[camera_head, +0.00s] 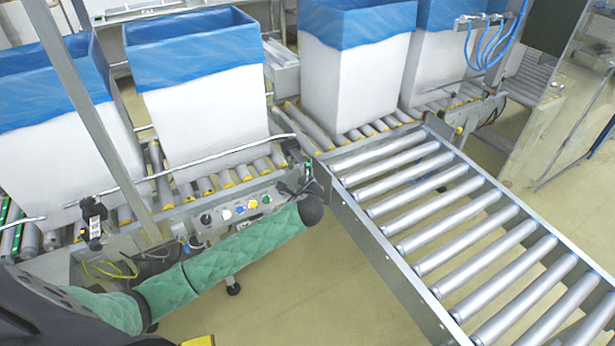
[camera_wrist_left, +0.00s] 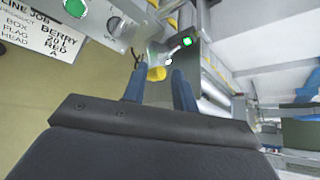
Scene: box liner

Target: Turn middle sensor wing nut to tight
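My left arm in its green sleeve reaches in from the lower left of the head view. Its dark left gripper (camera_head: 299,186) is at the right end of the control panel, by the conveyor corner. In the left wrist view the two blue fingers of the left gripper (camera_wrist_left: 159,78) stand apart with nothing clearly held between them. A yellow round part (camera_wrist_left: 157,73) shows in the gap, just beyond the fingertips. A sensor with a lit green face (camera_wrist_left: 187,41) is just ahead and right. The wing nut is too small to make out surely. My right gripper is not in view.
A control panel (camera_head: 222,211) with coloured buttons is left of the gripper. White boxes with blue liners (camera_head: 205,110) stand on rollers behind a guide rail (camera_head: 190,170). A roller conveyor (camera_head: 455,215) runs to the lower right. The floor (camera_head: 300,300) in front is clear.

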